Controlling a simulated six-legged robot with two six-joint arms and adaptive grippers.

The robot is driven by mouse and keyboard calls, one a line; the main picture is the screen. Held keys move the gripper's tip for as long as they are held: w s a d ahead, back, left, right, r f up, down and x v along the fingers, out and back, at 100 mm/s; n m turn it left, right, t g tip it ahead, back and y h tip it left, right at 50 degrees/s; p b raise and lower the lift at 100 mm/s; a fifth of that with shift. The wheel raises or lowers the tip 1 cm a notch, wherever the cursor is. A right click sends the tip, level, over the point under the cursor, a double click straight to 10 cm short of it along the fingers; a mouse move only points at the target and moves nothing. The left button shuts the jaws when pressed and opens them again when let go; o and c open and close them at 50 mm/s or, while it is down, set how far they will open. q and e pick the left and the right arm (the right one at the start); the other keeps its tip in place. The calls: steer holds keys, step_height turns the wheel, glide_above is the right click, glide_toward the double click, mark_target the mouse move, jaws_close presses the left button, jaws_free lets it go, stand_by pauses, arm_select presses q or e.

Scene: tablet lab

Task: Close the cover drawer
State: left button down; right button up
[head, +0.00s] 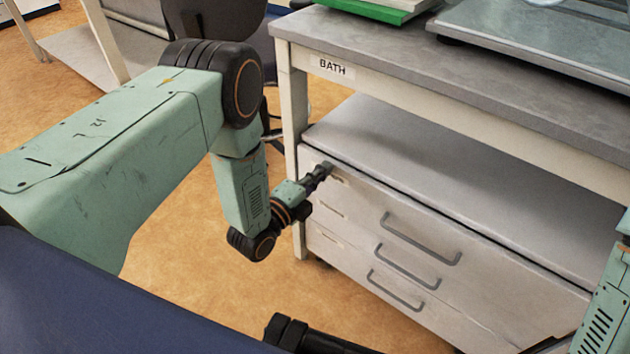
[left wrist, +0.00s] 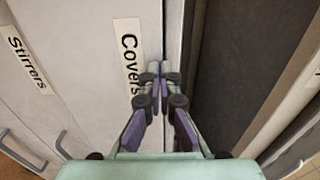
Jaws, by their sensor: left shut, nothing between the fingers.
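The cover drawer is the top pale front (head: 360,205) of a white drawer unit under the bench, with a grey bar handle (head: 421,248). Its "Covers" label (left wrist: 130,55) shows sideways in the left wrist view. A thin dark seam runs along its top edge; I cannot tell how far it stands out. My left gripper (head: 325,170) is shut and empty at the drawer's upper left corner. In the left wrist view its fingertips (left wrist: 159,69) meet beside the label, close to the front; contact is unclear. My right gripper is not visible.
The "Stirrers" drawer (left wrist: 40,85) lies beside the Covers drawer in the left wrist view. The bench (head: 480,80), labelled "BATH", overhangs the unit. A green object (head: 375,10) and a grey device (head: 540,40) stand on it. Tan floor (head: 175,240) is open to the left.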

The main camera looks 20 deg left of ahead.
arm_select(q)
steer(key=shift+r, duration=0.1)
steer(key=shift+w, duration=0.15)
steer(key=x, duration=0.2)
steer(key=shift+w+d+r, duration=0.15)
steer(key=shift+w, duration=0.1)
stand_by(0.3)
steer(key=shift+s+b, duration=0.15)
steer(key=shift+b, duration=0.15)
